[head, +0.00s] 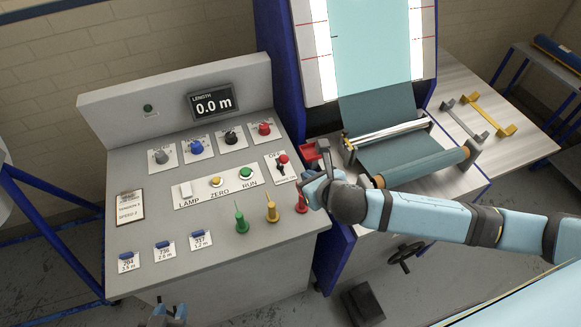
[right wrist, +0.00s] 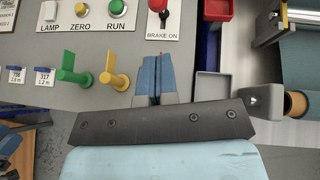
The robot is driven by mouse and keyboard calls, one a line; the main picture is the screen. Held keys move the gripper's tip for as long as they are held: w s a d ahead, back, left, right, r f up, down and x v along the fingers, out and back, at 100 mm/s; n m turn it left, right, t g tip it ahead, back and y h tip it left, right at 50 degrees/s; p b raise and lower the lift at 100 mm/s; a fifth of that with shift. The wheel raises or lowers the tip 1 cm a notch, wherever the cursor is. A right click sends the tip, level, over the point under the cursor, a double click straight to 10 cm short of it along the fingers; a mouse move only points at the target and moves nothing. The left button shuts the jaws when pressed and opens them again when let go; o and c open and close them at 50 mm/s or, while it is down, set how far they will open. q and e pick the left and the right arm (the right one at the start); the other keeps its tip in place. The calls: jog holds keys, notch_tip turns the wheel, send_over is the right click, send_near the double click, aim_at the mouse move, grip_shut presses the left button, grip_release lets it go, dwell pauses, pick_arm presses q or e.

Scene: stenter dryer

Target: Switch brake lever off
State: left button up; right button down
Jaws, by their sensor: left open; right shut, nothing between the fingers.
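The brake lever (head: 282,161) has a red knob on a dark stem and stands on a white plate at the console's right side. In the head view its knob is near the OFF label, but I cannot tell its exact setting. In the right wrist view the lever (right wrist: 158,6) is at the top edge above the words BRAKE ON. My right gripper (head: 312,190) is shut and empty, in front of and to the right of the lever, apart from it. The right wrist view shows its closed fingers (right wrist: 153,62) below the plate. My left gripper (head: 168,313) is open at the bottom edge, far from the lever.
Green (head: 240,220), yellow (head: 271,209) and red (head: 302,203) pegs stand near the console's front right; the red one is close to my right gripper. A red tray (right wrist: 213,87) is right of the lever. RUN button (head: 246,173) and a dark knob (head: 231,137) are left of it.

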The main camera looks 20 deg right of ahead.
aim_at(282, 162)
jog(key=p+x, duration=0.1)
jog(key=x, duration=0.9)
pick_arm(q)
jog(key=shift+a+r, duration=0.15)
jog(key=shift+r, duration=0.3)
